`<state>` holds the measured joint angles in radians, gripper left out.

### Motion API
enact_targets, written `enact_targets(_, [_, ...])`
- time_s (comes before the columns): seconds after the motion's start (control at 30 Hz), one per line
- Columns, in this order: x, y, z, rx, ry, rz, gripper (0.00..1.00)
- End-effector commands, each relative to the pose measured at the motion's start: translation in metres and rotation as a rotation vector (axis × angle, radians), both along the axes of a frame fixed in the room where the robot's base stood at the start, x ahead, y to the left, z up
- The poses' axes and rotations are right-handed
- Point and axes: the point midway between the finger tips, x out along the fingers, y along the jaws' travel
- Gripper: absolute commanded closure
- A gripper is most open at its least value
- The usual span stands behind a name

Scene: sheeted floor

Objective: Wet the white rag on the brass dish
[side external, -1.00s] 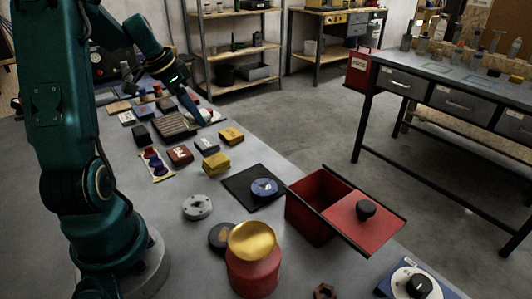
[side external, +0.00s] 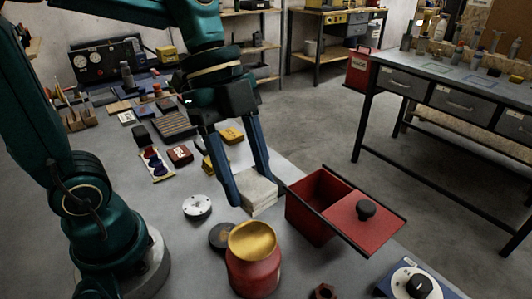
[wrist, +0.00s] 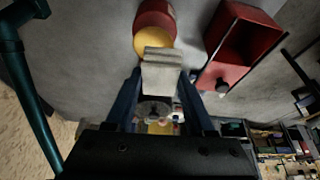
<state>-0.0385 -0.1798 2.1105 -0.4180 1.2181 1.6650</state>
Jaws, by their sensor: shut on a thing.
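The white rag (side external: 257,192) is a folded, pale block. My gripper (side external: 252,186) is shut on it, one blue finger on each side, and holds it above the table. The brass dish (side external: 252,240) is a shallow golden bowl on top of a red can (side external: 253,274), just in front of the rag and lower in the side view. In the wrist view the rag (wrist: 161,72) lies between the fingertips and overlaps the near edge of the brass dish (wrist: 152,42). I cannot tell whether they touch; they look apart in the side view.
An open red bin (side external: 313,208) with a knobbed lid (side external: 365,222) stands right of the rag. A dark round disc (side external: 221,236) and a grey flanged disc (side external: 197,206) lie left of the can. A hex nut (side external: 324,291) and a knobbed box (side external: 412,282) are in front.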

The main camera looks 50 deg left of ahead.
Motion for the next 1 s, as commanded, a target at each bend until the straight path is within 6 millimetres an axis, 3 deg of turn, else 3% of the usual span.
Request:
enact_targets(0.27, [-0.012, -0.018, 0.002, 0.000, 0.002, -0.095, 0.90])
enact_targets(0.8, [-0.012, -0.018, -0.046, -0.001, 0.004, -0.094, 0.90])
enact_targets(1.0, [-0.012, -0.017, -0.055, 0.000, 0.001, -0.094, 0.90])
